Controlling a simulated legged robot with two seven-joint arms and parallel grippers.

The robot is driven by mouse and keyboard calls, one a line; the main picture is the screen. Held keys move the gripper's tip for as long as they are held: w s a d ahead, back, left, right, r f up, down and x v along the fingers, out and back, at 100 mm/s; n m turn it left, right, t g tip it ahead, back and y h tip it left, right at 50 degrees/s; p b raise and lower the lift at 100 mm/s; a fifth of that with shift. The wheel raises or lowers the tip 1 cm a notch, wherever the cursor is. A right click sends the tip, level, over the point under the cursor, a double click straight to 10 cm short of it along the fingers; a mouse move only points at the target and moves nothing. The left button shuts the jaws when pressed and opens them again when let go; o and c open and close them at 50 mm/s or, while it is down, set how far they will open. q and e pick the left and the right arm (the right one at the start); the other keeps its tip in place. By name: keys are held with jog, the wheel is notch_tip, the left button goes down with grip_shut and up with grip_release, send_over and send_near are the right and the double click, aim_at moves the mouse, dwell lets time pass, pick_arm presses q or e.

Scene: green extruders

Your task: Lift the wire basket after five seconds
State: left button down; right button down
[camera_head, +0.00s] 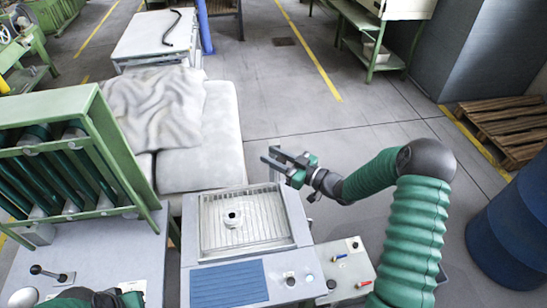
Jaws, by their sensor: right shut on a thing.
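The wire basket (222,238) appears as a square ridged metal tray with a small round fitting in it, set in the top of a grey machine (290,215). My right gripper (272,158) is beyond the machine's back edge in the picture, with its fingers pointing left. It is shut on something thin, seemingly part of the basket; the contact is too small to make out. Part of my left arm (92,298) shows at the bottom left edge; its jaws cannot be made out.
A blue panel (228,285) is on the machine's front. A control box (345,268) with small levers stands to its right. A green slatted rack (75,170) stands at left, a blue drum (515,230) at right. Open floor (320,130) lies behind my right arm.

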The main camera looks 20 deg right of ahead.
jog(key=shift+w+d+r, duration=0.15)
jog(key=shift+w+r, duration=0.05)
jog(key=shift+r, duration=0.25)
jog(key=c, duration=1.5)
grip_release()
jog(key=o, duration=0.5)
jog(key=shift+f, duration=0.15)
jog(key=b+v, duration=0.2)
jog(key=v, duration=1.4)
jog(key=shift+s+d+f, duration=0.15)
jog(key=shift+s+f, duration=0.05)
jog(key=shift+s, duration=0.2)
